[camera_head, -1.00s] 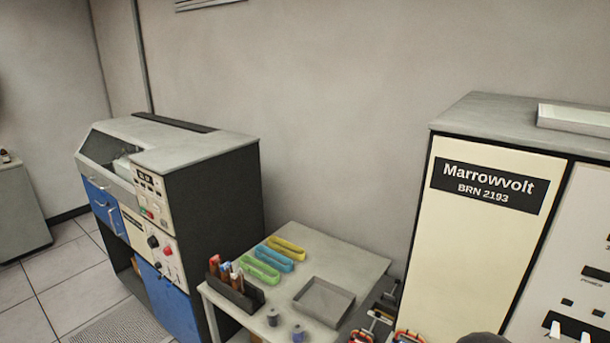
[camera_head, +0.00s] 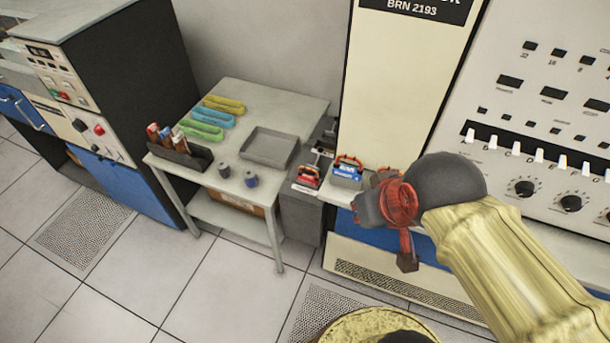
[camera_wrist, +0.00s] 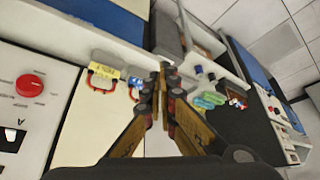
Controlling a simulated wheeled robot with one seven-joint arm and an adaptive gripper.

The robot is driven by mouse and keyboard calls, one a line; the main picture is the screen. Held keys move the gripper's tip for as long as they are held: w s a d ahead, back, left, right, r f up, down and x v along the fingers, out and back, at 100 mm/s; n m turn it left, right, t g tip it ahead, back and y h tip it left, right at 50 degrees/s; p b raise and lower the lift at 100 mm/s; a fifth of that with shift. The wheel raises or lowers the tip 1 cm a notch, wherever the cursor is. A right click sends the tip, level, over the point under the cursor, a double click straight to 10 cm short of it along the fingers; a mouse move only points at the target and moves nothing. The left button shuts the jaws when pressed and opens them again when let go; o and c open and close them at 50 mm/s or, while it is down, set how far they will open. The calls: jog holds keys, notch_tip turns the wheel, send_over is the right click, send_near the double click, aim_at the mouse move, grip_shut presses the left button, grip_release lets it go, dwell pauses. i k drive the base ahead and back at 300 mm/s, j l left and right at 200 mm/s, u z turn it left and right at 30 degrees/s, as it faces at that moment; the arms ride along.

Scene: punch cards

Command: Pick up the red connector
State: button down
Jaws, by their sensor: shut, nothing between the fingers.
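The red connector (camera_head: 308,178) has a red handle and a pale label. My gripper shows in the wrist view (camera_wrist: 162,76), shut and empty. In the head view my wrist is right of both connectors and nearer the camera, apart from the red one. I cannot make out the red connector in the wrist view. There the blue connector (camera_wrist: 135,84) and a yellow connector with a red handle (camera_wrist: 103,74) lie left of the fingers.
A small table (camera_head: 300,101) holds a grey tray (camera_head: 268,148), coloured holders (camera_head: 206,132), a dark rack (camera_head: 180,154) and two small spools. A cream cabinet (camera_head: 390,90) with switches and knobs rises behind the ledge. Tiled floor is free in front.

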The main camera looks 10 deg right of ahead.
aim_at(315, 182)
jog(key=i+j, duration=0.35)
jog(key=i+j+z, duration=0.1)
jog(key=i+j, duration=0.3)
jog(key=j, duration=0.15)
jog(key=i+j, duration=0.35)
jog(key=j, duration=0.15)
